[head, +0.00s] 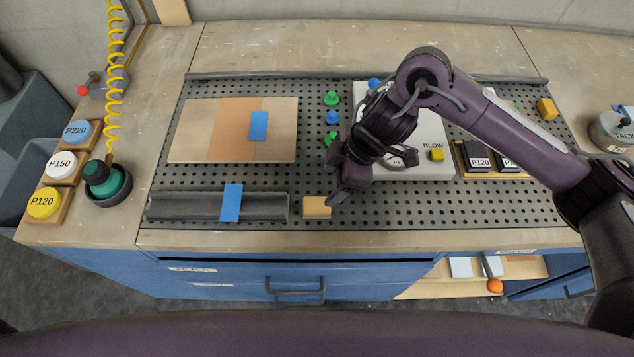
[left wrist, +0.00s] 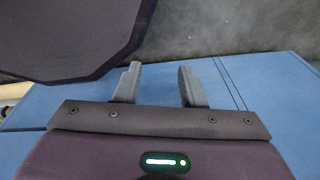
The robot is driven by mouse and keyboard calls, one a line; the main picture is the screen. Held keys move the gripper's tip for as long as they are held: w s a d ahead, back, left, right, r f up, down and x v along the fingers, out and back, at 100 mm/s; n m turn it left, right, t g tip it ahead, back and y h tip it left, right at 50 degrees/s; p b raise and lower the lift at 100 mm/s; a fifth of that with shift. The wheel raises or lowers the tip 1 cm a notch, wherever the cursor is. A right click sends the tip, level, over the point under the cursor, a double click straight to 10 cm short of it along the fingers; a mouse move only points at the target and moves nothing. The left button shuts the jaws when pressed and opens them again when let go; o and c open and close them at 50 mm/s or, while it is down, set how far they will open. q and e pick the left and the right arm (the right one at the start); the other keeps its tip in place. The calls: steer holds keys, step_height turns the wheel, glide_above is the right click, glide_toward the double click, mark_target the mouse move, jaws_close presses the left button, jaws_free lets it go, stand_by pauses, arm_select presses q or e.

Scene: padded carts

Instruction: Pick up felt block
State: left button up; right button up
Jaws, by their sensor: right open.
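A small tan block (head: 316,207), which looks like the felt block, lies on the perforated mat near the front edge, just right of the grey channel piece. My right gripper (head: 337,196) is open and points down at the block's right end. A finger overlaps that end in the head view; I cannot tell if they touch. My left gripper (left wrist: 160,86) shows only in the left wrist view, with its fingers apart and nothing between them, near blue cabinet surfaces.
A grey channel (head: 270,207) with blue tape stands left of the block. Behind are a wooden panel (head: 190,130), green pegs (head: 331,98) and a white BLOW box (head: 440,168). Several sanding discs (head: 60,165) sit left.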

mark_target(317, 204)
steer(key=s+f, duration=0.1)
steer(key=a+f, duration=0.1)
steer(key=f, duration=0.1)
steer(key=shift+s+a, duration=0.2)
steer(key=shift+s, duration=0.2)
steer(key=x, duration=0.2)
steer(key=shift+w+f, duration=0.2)
steer(key=shift+f, duration=0.25)
steer(key=shift+a+f, duration=0.25)
steer(key=shift+f, duration=0.2)
steer(key=c, duration=1.1)
arm_select(q)
steer(key=shift+g, duration=0.3)
steer(key=s, duration=0.4)
steer(key=shift+s, duration=0.3)
